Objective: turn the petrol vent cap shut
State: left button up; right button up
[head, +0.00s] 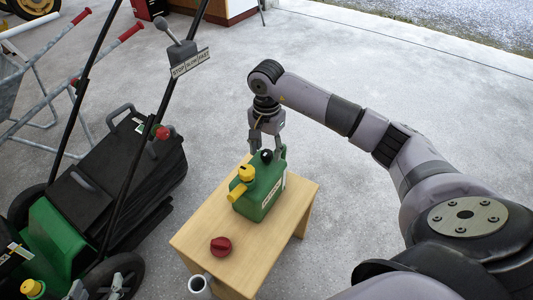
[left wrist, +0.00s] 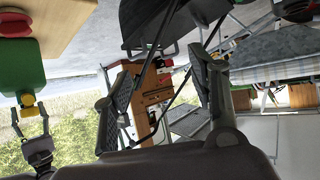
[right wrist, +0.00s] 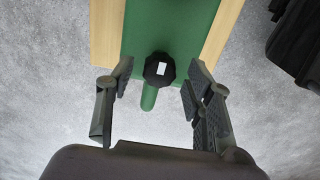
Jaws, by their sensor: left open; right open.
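The green petrol can (head: 262,196) stands upright on a small wooden table (head: 208,226). Its black vent cap (head: 267,156) sits on top at the far end and shows from above in the right wrist view (right wrist: 160,68), with a white mark on it. A yellow cap (head: 246,172) and yellow spout are at the near end. My right gripper (head: 267,145) is open above the can. In the right wrist view its fingers (right wrist: 157,95) lie either side of the cap, apart from it. My left gripper (head: 97,287) is open and empty at lower left; its fingers (left wrist: 160,95) hold nothing.
A red knob-like object (head: 221,246) and a mug (head: 200,285) are at the table's near end. A green and black lawn mower (head: 120,165) stands at left, with a throttle lever (head: 182,52) on its handle. Concrete floor right of the table is clear.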

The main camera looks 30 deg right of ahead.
jog(key=shift+f, duration=0.6)
jog(key=shift+c, duration=0.5)
grip_shut()
